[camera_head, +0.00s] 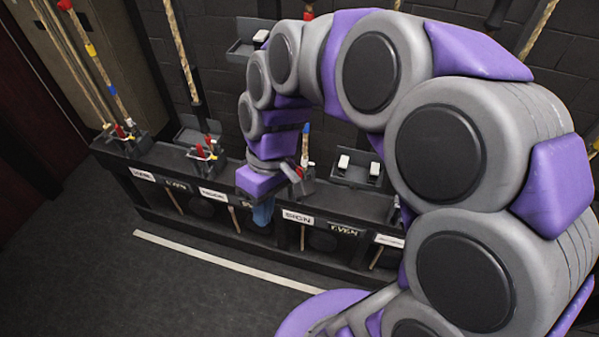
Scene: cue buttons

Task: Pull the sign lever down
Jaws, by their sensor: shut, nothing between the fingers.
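The label reading SIGN (298,217) is on the front of the long black rail, right of centre-left. My gripper (292,172) is at the end of my purple and grey arm, just left of this lever and above the label. It is shut and empty. It looks close to the lever's base, but I cannot tell whether they touch. The lever's lower part is partly hidden by my gripper.
The black rail (345,203) carries other levers, including a red-handled one (206,150) at left. A black box (357,172) with two white blocks stands right of the lever. Ropes (181,50) hang behind. Open dark floor (110,270) lies in front, with a white line (220,262).

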